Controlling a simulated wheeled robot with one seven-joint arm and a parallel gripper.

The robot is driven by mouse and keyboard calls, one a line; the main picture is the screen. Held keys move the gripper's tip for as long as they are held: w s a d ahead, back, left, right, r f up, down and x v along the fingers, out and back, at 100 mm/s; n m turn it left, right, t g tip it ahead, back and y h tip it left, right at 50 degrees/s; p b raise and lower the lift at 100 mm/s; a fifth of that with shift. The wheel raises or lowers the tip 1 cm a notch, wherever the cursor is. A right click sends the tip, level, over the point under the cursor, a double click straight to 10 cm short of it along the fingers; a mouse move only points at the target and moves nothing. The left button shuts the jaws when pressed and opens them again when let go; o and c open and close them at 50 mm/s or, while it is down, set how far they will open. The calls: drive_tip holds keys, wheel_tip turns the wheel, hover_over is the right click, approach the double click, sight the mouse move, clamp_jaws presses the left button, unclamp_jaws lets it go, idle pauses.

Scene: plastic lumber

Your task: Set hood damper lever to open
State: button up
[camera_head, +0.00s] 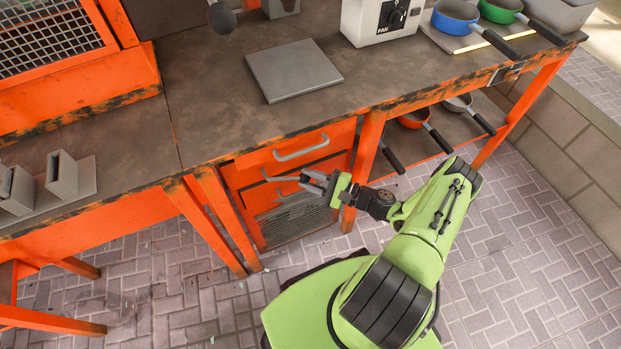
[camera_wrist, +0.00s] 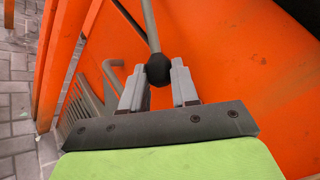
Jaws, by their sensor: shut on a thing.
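My gripper (camera_head: 314,182) is in front of the orange drawer unit below the counter. A thin grey lever rod (camera_wrist: 150,27) runs up from this knob.
Drawers with a grey handle (camera_head: 301,147) and a vent grille (camera_head: 292,220) face my gripper. Above is the counter (camera_head: 200,100) with a grey plate (camera_head: 294,70) and a white control box (camera_head: 375,18).

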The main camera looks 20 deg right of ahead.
clamp_jaws()
wheel_tip(320, 180, up, 7)
drive_tip(key=d+n+g+h+p, duration=0.1)
drive_tip(key=n+g+h+p, duration=0.1)
drive_tip(key=p, duration=0.9)
drive_tip(key=shift+d+n+h+p, duration=0.25)
drive_tip(key=shift+n+h+p, duration=0.15)
drive_tip(key=shift+n+h, duration=0.4)
drive_tip(key=o, duration=0.9)
unclamp_jaws()
